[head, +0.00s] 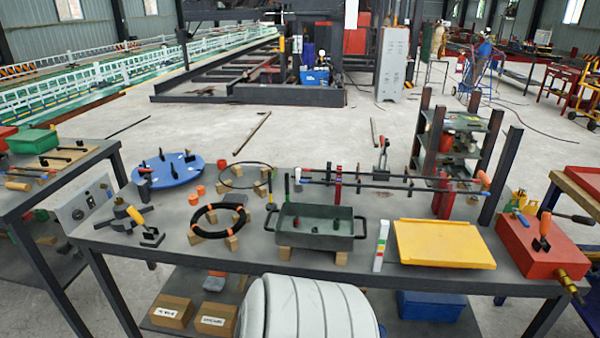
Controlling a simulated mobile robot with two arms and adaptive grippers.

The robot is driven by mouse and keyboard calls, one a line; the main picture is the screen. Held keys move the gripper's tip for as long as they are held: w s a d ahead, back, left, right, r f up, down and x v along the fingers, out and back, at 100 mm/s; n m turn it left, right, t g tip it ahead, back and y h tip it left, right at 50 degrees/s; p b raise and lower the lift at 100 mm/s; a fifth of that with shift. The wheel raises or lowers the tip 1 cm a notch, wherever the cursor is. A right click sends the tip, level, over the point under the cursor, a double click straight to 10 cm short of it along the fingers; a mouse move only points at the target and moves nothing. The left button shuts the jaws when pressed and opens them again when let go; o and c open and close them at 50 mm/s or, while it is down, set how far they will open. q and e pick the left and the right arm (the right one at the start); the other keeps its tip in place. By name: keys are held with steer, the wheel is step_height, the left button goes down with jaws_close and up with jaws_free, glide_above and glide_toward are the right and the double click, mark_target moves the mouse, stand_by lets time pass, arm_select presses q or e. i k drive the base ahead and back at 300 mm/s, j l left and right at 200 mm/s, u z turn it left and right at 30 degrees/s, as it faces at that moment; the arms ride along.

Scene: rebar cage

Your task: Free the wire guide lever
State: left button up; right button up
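Several levers stand on the grey workbench (350,259), and I cannot tell which one is the wire guide lever. A grey and red upright lever (382,158) stands behind the long black bar assembly (400,186). A lever with an orange handle (545,223) rises from the red box (520,262) at the right end. Whether anything jams any of them is too small to tell. Neither of my grippers is in view.
A blue disc (182,174), black ring (207,233), grey tray (310,242) on wooden blocks and yellow panel (443,243) crowd the bench. Dark posts and a shelf rack (460,145) rise at the back right. Bare bench shows along the front left edge.

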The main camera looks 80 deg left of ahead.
mark_target(132, 212)
steer(key=u, duration=3.55)
